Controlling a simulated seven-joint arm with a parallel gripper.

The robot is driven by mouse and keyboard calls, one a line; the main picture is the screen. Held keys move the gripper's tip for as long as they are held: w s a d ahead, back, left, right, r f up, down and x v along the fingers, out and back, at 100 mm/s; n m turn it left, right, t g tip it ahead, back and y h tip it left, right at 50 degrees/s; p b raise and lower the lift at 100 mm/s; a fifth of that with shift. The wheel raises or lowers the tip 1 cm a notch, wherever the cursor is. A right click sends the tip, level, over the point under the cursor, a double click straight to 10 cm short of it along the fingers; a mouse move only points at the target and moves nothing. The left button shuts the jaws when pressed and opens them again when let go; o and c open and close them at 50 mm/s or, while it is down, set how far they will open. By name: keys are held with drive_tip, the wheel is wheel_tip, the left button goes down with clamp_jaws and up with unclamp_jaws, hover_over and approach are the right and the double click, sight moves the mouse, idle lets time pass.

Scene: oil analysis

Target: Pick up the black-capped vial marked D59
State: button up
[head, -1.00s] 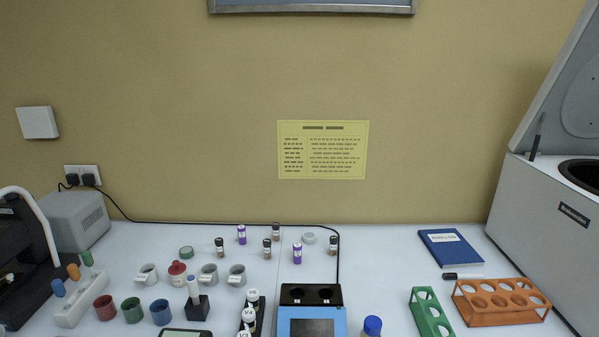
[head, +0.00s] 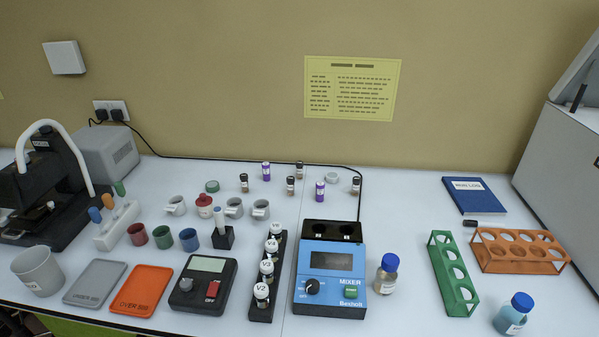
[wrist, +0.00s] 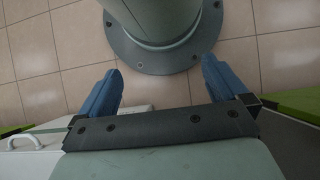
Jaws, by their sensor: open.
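Several small brown vials with black caps stand on the back of the white bench in the head view: one at the left (head: 244,184), one in the middle (head: 291,187), one farther back (head: 299,171) and one at the right (head: 355,187). Their markings are too small to read, so I cannot tell which is D59. Two purple-capped vials, one at the back (head: 266,172) and one nearer (head: 320,192), stand among them. My gripper (wrist: 162,66) shows in the wrist view with its blue fingers wide apart and nothing between them, above the tiled floor, away from the bench.
A blue mixer (head: 330,260) and a black rack (head: 262,305) of white-capped vials stand in front of the small vials. Mugs (head: 235,208) and coloured cups (head: 161,237) are left. A green rack (head: 453,275), an orange rack (head: 520,250) and blue-capped bottles (head: 388,273) are right.

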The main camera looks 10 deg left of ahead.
drive_tip(key=c, duration=0.8)
drive_tip(key=shift+o, duration=0.2)
